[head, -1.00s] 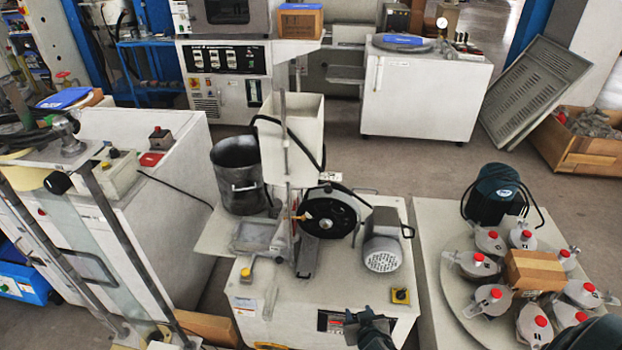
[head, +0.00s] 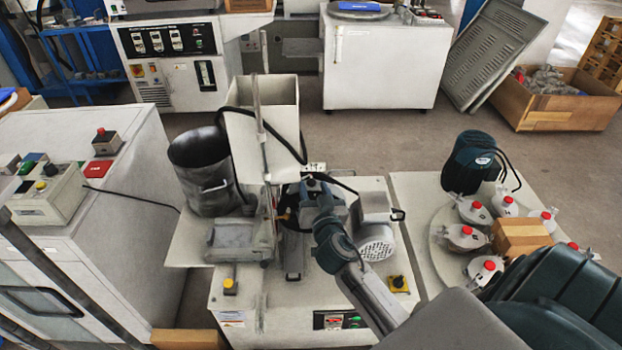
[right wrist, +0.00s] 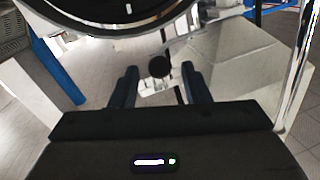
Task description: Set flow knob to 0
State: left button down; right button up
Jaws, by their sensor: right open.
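My right gripper (head: 318,200) reaches over the white machine (head: 285,305) in the head view and covers most of its black wheel. In the right wrist view my right gripper (right wrist: 158,78) is open, with one dark finger on each side. A small round black knob (right wrist: 159,67) shows in the gap between the fingertips. It looks like the flow knob, but I cannot read any scale or setting on it. The fingers appear apart from it. In the head view this knob is hidden behind my gripper. My left gripper is not in view.
Red-capped containers (head: 465,237) stand on the round plate at right.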

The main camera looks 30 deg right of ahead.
aim_at(312, 186)
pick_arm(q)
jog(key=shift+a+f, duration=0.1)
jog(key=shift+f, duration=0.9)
pick_arm(e)
jog(key=shift+x, duration=1.55)
grip_shut()
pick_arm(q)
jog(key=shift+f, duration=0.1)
pick_arm(e)
jog(key=shift+a, duration=0.1)
jog(key=shift+w+a+b, duration=0.35)
jog(key=shift+a+b, duration=0.15)
jog(key=shift+c, duration=1.2)
grip_release()
jog(key=shift+o, duration=1.2)
jog(key=shift+w+a, duration=0.1)
jog(key=shift+a, duration=0.1)
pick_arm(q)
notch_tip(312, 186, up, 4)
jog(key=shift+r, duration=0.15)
